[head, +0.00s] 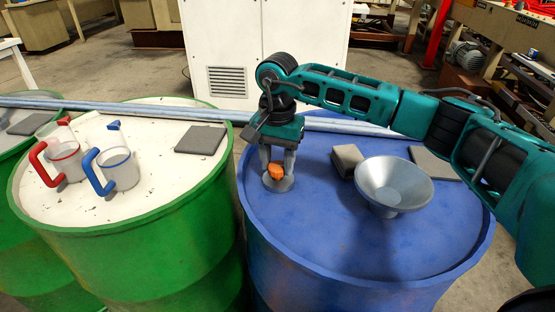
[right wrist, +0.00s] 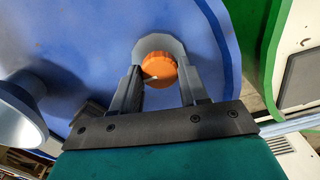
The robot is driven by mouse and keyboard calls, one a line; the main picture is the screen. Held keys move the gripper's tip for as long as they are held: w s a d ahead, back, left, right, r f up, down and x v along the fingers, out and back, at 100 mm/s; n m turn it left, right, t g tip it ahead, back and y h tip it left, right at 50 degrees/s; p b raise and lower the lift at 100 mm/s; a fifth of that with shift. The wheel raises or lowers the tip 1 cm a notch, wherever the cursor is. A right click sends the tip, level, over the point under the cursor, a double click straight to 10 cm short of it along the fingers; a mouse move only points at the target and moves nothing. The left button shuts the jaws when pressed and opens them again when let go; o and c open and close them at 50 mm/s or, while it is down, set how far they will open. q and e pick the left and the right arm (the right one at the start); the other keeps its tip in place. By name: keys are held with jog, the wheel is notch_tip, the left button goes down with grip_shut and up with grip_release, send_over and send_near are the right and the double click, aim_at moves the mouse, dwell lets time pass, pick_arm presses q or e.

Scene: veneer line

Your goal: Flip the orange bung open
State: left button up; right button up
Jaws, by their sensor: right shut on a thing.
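The orange bung (head: 275,171) sits at the left part of the blue drum's top (head: 330,235), inside a grey round collar (head: 278,184). My right gripper (head: 277,172) comes down over it from above, one finger on each side, and is shut on the bung. In the right wrist view the round ribbed bung (right wrist: 157,69) shows between the two grey fingertips (right wrist: 158,80), with the collar (right wrist: 158,42) curving around its far side. The bung looks down in its seat; the fingers hide part of it. My left gripper is not in view.
A grey funnel (head: 394,184) and a grey block (head: 347,160) stand right of the gripper on the blue drum. A green drum (head: 130,225) to the left bears jugs with red and blue handles (head: 62,160) and a dark pad (head: 201,140). Long pipes (head: 170,112) lie behind.

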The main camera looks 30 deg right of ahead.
jog(key=shift+m, duration=0.3)
jog(key=m, duration=1.1)
jog(key=m+p, duration=0.1)
jog(key=m, duration=0.5)
jog(key=m+p, duration=0.1)
jog(key=m, duration=0.3)
jog(key=shift+m, duration=1.2)
jog(key=o, duration=1.1)
jog(key=shift+c, duration=0.2)
